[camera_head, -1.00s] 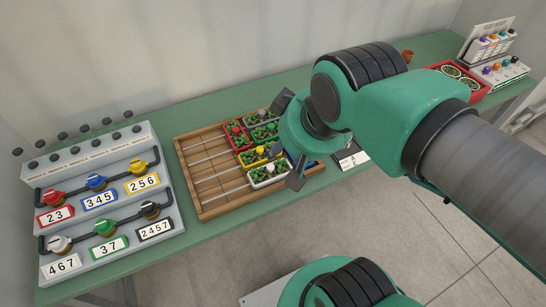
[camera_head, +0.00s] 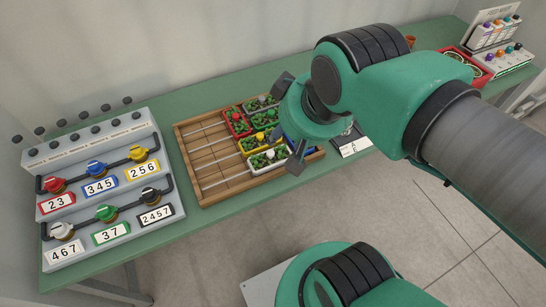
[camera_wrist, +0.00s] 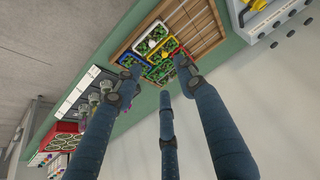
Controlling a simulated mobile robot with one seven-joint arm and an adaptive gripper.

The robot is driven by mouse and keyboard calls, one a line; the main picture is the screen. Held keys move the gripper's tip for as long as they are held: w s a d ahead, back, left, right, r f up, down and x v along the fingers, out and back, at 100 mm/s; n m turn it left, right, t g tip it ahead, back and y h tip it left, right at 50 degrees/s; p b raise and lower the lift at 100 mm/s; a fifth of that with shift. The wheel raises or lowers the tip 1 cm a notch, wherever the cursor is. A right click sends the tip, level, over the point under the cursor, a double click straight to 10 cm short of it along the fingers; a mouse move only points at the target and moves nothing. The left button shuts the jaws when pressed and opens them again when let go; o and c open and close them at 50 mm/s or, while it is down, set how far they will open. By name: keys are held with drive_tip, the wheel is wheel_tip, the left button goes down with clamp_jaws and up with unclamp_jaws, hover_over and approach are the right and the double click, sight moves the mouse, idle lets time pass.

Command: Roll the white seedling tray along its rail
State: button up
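The white seedling tray (camera_head: 270,172) holds green seedlings and a white knob. It sits at the front of a wooden rail frame (camera_head: 236,186), on its right half. In the wrist view the white tray (camera_wrist: 150,49) lies beyond my fingertips, beside a yellow tray (camera_wrist: 176,42). My gripper (camera_head: 292,122) hangs over the right part of the frame with its fingers spread and empty. In the wrist view my gripper (camera_wrist: 157,72) is open above the trays, apart from the white one. My gripper and wrist hide the frame's right side, including most of a blue tray (camera_wrist: 126,61).
A red tray (camera_head: 228,124) and other trays stand behind the white one. The frame's left half is clear, with bare rails. A valve panel (camera_head: 110,228) with numbered labels stands left. A red box (camera_head: 484,78) and bottle stand (camera_head: 497,36) are at the far right.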

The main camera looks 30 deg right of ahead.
drive_tip(key=shift+w, duration=0.1)
drive_tip(key=c, duration=0.9)
drive_tip(key=shift+w, duration=0.25)
clamp_jaws()
drive_tip(key=w+d+f+g+p, duration=0.2)
drive_tip(key=w+d+f+p, duration=0.15)
drive_tip(key=w+f, duration=0.5)
drive_tip(key=w+d+f+g+p, duration=0.2)
drive_tip(key=w+d+f+p, duration=0.15)
drive_tip(key=w+f, duration=0.45)
wheel_tip(320, 180, down, 8)
drive_tip(key=w+d+g+p, duration=0.1)
drive_tip(key=w+d+p, duration=0.1)
drive_tip(key=shift+f+g, duration=0.15)
drive_tip(key=shift+g, duration=0.15)
drive_tip(key=shift+d, duration=0.1)
